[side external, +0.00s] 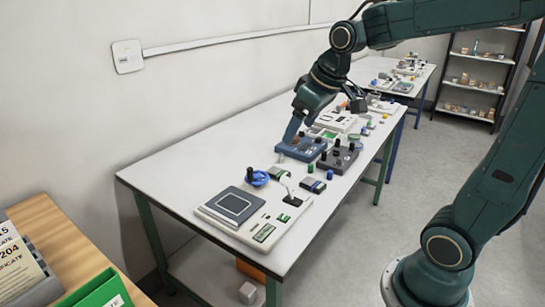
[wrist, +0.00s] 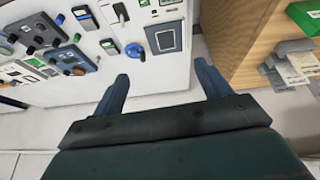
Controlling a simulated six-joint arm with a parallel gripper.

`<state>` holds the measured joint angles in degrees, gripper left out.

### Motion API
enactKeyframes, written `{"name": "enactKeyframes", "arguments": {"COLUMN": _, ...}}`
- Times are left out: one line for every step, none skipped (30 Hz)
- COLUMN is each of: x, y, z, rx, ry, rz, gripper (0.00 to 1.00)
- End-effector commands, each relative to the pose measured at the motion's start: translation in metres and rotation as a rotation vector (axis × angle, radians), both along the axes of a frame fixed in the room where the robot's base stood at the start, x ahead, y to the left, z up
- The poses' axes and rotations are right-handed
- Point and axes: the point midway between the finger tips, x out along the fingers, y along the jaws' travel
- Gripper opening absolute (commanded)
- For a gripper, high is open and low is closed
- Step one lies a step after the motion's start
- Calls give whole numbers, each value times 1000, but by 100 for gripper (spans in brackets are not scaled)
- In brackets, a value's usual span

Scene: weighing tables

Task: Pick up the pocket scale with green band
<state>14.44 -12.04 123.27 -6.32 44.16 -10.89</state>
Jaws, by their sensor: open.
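A small flat pocket scale with a green band (side external: 280,173) appears to lie on the white table beside a blue bowl (side external: 259,178). In the wrist view it seems to be the small device (wrist: 110,46) left of the blue bowl (wrist: 133,49). A second small dark device (side external: 313,185) lies nearby, and its band colour is hard to tell. My gripper (side external: 322,122) is above the table, farther back than the scale, with blue fingers spread and nothing between them. In the wrist view my gripper (wrist: 161,72) is open, the fingers apart from the scale.
A large scale with a dark square plate (side external: 235,204) lies at the table's near end. Blue-grey (side external: 301,148) and dark (side external: 338,158) devices with black knobs crowd the middle. The table's near left corner is bare. A wooden bench with a green box (side external: 95,289) stands front left.

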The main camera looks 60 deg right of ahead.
Motion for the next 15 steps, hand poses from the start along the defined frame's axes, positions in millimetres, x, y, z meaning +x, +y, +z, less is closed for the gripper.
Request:
{"name": "enactKeyframes", "arguments": {"x": 11, "y": -9, "z": -4, "rx": 1, "ry": 9, "rz": -2, "gripper": 76}}
{"name": "enactKeyframes", "arguments": {"x": 18, "y": -13, "z": -6, "rx": 1, "ry": 11, "rz": -1, "gripper": 76}}
{"name": "enactKeyframes", "arguments": {"x": 26, "y": -20, "z": -9, "rx": 1, "ry": 13, "rz": -1, "gripper": 76}}
{"name": "enactKeyframes", "arguments": {"x": 32, "y": -25, "z": -11, "rx": 0, "ry": 15, "rz": 1, "gripper": 76}}
{"name": "enactKeyframes", "arguments": {"x": 38, "y": -30, "z": -14, "rx": 0, "ry": 17, "rz": 1, "gripper": 76}}
{"name": "enactKeyframes", "arguments": {"x": 46, "y": -37, "z": -18, "rx": 0, "ry": 20, "rz": 1, "gripper": 76}}
{"name": "enactKeyframes", "arguments": {"x": 52, "y": -42, "z": -21, "rx": 0, "ry": 22, "rz": 2, "gripper": 76}}
{"name": "enactKeyframes", "arguments": {"x": 58, "y": -48, "z": -24, "rx": 1, "ry": 23, "rz": 3, "gripper": 76}}
{"name": "enactKeyframes", "arguments": {"x": 65, "y": -55, "z": -28, "rx": 2, "ry": 25, "rz": 3, "gripper": 76}}
{"name": "enactKeyframes", "arguments": {"x": 71, "y": -61, "z": -32, "rx": 2, "ry": 27, "rz": 5, "gripper": 76}}
{"name": "enactKeyframes", "arguments": {"x": 76, "y": -67, "z": -36, "rx": 2, "ry": 29, "rz": 5, "gripper": 76}}
{"name": "enactKeyframes", "arguments": {"x": 83, "y": -75, "z": -41, "rx": 3, "ry": 31, "rz": 5, "gripper": 76}}
{"name": "enactKeyframes", "arguments": {"x": 88, "y": -81, "z": -45, "rx": 4, "ry": 32, "rz": 5, "gripper": 76}}
{"name": "enactKeyframes", "arguments": {"x": 93, "y": -87, "z": -49, "rx": 5, "ry": 32, "rz": 6, "gripper": 76}}
{"name": "enactKeyframes", "arguments": {"x": 99, "y": -95, "z": -56, "rx": 6, "ry": 35, "rz": 7, "gripper": 76}}
